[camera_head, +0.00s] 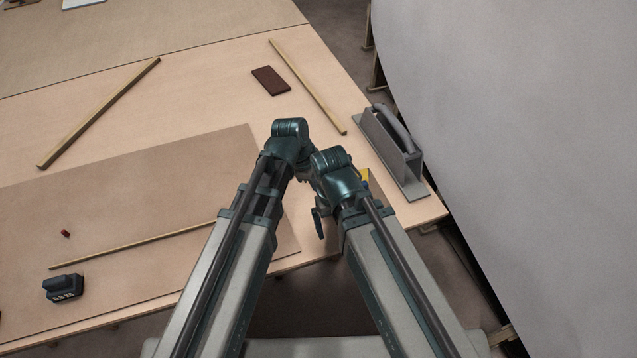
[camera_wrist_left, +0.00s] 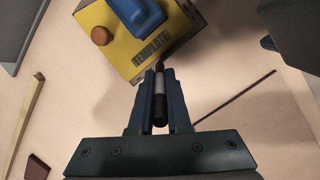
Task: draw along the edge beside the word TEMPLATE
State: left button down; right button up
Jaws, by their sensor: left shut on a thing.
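The yellow template (camera_wrist_left: 112,48) lies at the top of the left wrist view, with the word TEMPLATE near its lower edge. It has a blue grip (camera_wrist_left: 141,14) and an orange knob (camera_wrist_left: 101,35). In the head view only a yellow sliver (camera_head: 365,175) shows beside my arms. My left gripper (camera_wrist_left: 158,84) is shut on a dark marker with a pale band (camera_wrist_left: 159,88). Its tip is at or very near the edge beside the word; I cannot tell whether it touches. In the head view my arms hide the left gripper. My right gripper's jaws cannot be made out.
A grey float-like tool (camera_head: 393,150) stands at the table's right edge. Wooden strips (camera_head: 100,112), a dark red block (camera_head: 270,80), a brown sheet (camera_head: 130,205) and a small black device (camera_head: 63,288) lie on the table. A large grey hull (camera_head: 520,120) rises at right.

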pick_arm(q)
jog(key=shift+s+d, duration=0.1)
jog(key=shift+s, duration=0.25)
jog(key=shift+s+d, duration=0.15)
jog(key=shift+s, duration=0.4)
jog(key=shift+s, duration=0.1)
jog(key=shift+s+d, duration=0.2)
jog(key=shift+s, duration=0.35)
jog(key=shift+s, duration=0.1)
pick_arm(e)
jog(key=shift+w, duration=0.1)
